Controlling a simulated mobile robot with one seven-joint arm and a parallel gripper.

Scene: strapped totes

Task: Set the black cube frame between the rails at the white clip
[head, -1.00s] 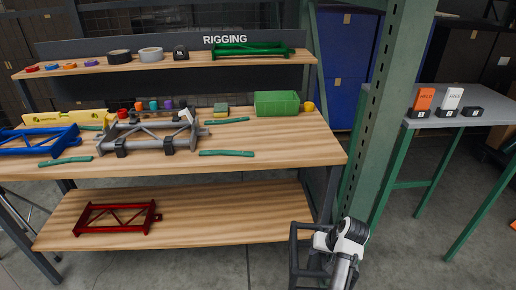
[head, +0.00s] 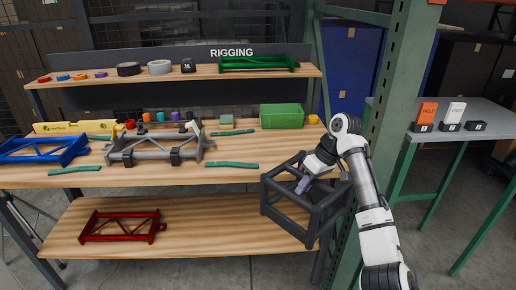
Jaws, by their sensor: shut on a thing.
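My gripper (head: 304,183) is shut on the black cube frame (head: 312,226), an open cage of dark bars. It holds the frame in the air, slightly tilted, in front of the bench's right end. The fingertips are small and partly hidden among the bars. A white clip (head: 192,126) shows at the right part of a grey truss frame (head: 150,153) on the bench, left of and behind my gripper. Two black straps cross the grey truss. Long green strips lie on the bench near it, one (head: 232,164) in front to the right; I cannot tell which pieces are the rails.
A blue truss (head: 42,149), a green box (head: 282,116) and several small coloured items share the bench top (head: 120,177). A red truss (head: 120,226) lies on the lower shelf. A green upright post (head: 402,90) stands right of the bench, close to my arm.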

